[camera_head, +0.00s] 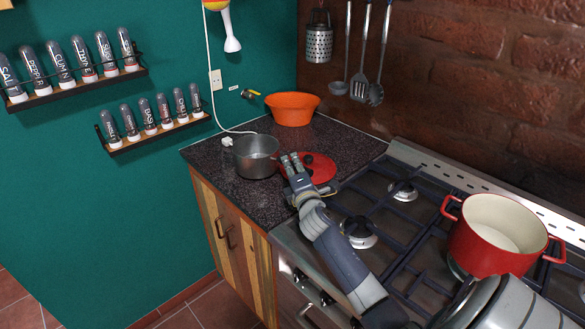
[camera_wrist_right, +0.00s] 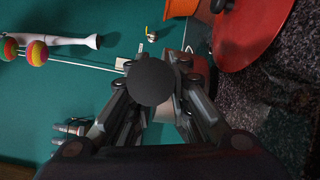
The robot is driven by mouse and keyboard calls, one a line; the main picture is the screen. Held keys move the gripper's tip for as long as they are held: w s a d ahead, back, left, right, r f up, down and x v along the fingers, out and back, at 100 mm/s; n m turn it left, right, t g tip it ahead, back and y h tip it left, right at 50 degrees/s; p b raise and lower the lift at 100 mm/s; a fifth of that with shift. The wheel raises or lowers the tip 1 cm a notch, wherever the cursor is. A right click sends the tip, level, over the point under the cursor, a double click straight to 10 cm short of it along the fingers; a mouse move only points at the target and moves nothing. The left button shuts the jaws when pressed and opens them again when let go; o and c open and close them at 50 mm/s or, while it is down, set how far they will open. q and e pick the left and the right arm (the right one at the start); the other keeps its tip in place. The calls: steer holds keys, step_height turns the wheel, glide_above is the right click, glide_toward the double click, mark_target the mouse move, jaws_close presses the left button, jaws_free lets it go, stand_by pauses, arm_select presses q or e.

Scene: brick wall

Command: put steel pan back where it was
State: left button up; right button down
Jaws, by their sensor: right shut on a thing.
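The steel pan (camera_head: 255,160) is a grey pan near the left front edge of the dark speckled counter, upright; whether its base touches the counter is unclear. My right gripper (camera_head: 291,160) is at the pan's right side and shut on it, seemingly at the handle, which the fingers mostly hide. In the right wrist view a dark round piece (camera_wrist_right: 151,82), perhaps the handle's end, sits between the fingers and covers most of the pan. My left gripper is not in view.
A red lid (camera_head: 318,168) with a black knob lies just right of the gripper. An orange bowl (camera_head: 292,109) stands behind. A red pot (camera_head: 495,236) is on the stove (camera_head: 405,225). A white cable (camera_head: 207,75) hangs to the counter behind the pan.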

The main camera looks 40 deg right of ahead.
steer(key=shift+w+f, duration=0.1)
steer(key=shift+f, duration=0.2)
steer(key=shift+f+b, duration=0.45)
steer(key=c, duration=1.5)
jaws_free()
steer(key=shift+f, duration=0.1)
